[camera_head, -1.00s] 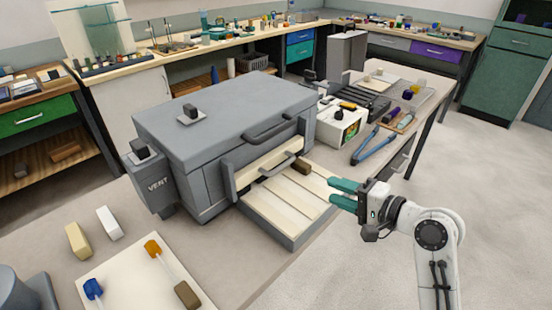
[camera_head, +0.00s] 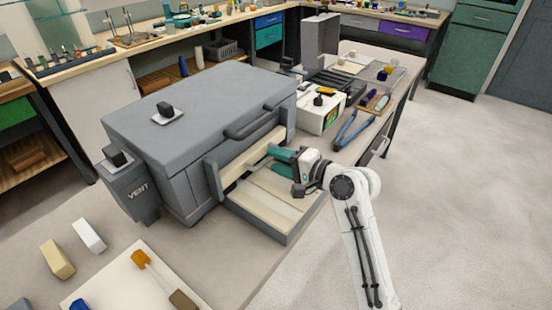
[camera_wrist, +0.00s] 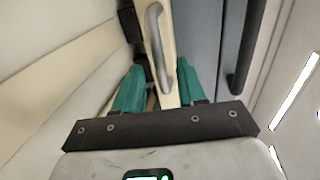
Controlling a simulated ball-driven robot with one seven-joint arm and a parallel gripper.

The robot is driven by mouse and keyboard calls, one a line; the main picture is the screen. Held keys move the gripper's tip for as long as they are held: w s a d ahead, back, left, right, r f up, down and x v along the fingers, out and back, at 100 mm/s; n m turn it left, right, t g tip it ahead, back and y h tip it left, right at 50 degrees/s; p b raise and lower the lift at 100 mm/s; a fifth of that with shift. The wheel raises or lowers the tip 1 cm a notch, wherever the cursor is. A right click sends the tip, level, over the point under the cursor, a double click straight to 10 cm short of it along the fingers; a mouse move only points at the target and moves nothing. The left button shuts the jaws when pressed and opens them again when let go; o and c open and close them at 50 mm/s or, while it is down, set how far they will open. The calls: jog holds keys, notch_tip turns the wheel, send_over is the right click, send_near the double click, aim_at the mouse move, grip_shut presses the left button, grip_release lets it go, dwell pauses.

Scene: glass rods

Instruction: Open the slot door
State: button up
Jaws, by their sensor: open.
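The grey kiln-like box (camera_head: 200,115) stands on the bench. Its slot door, a narrow cream panel (camera_head: 236,170), runs along the front, low down. In the wrist view the cream door (camera_wrist: 172,88) carries a curved grey handle (camera_wrist: 154,30). My gripper (camera_head: 274,158) is at the right part of the door, above the slatted front shelf. In the wrist view its teal fingers (camera_wrist: 160,80) are apart, with the door's end and the handle's near end between them. I cannot tell whether they touch. In the head view the gripper hides the door's handle.
The slatted cream shelf (camera_head: 270,207) juts out in front of the door. A grey lid handle (camera_head: 262,121) is above. A white device (camera_head: 320,112) and blue-handled tongs (camera_head: 352,130) lie to the right. A vent box (camera_head: 135,190) is at the left. Open floor lies right.

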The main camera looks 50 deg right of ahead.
jog(key=shift+w+f, duration=0.15)
jog(key=shift+w, duration=0.35)
grip_shut()
dwell(0.4)
